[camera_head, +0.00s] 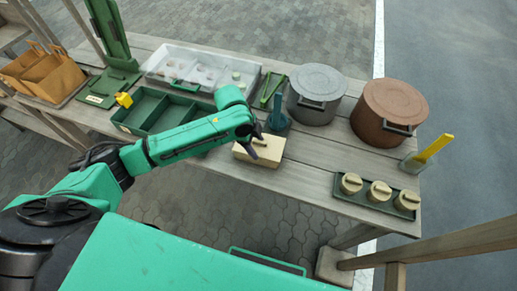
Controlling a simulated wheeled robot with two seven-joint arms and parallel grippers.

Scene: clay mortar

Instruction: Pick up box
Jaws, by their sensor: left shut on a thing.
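A pale yellow box (262,150) sits near the front edge of the wooden table, in the middle of the view. My left gripper (259,143), dark with short fingers, is at the box's top and shut on it. The arm comes in from the left over the green tray. The gripper hides part of the box's top and back. I cannot tell whether the box is lifted off the table. My right gripper is not in view.
A green divided tray (125,115) lies left of the box. Behind are a clear tray (160,62), a grey pot (316,92) and a brown pot (388,110). A green tray (338,190) with three round tins stands right. A blue holder (278,122) stands close behind the box.

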